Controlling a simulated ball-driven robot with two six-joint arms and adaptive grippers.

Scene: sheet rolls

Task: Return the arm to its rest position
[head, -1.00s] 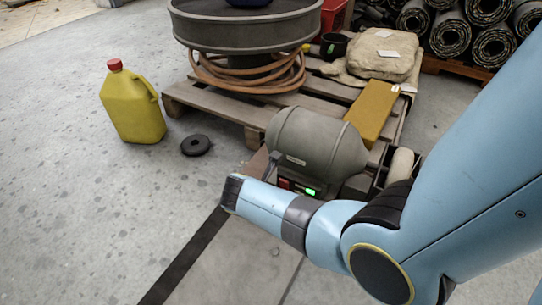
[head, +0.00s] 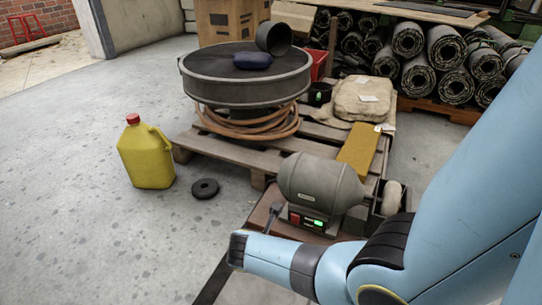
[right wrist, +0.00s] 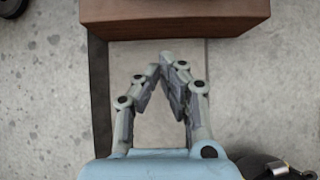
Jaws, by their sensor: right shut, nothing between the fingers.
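My right arm comes in from the right of the head view, its blue links bent over the foreground. Its gripper is outside the head view's clear sight. In the right wrist view my right gripper (right wrist: 165,68) is shut, its fingertips meeting, with nothing between them. It hangs above the grey floor, close to the edge of a brown wooden block or stand (right wrist: 175,18) at the top of that view. My left gripper is not in view.
A grey bench grinder (head: 320,183) with a green-lit switch stands near my arm. A pallet (head: 235,157) holds a round grey drum (head: 245,85), a hose (head: 245,124) and a sack (head: 362,100). A yellow jerrycan (head: 146,156) and black disc (head: 205,188) are on the floor.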

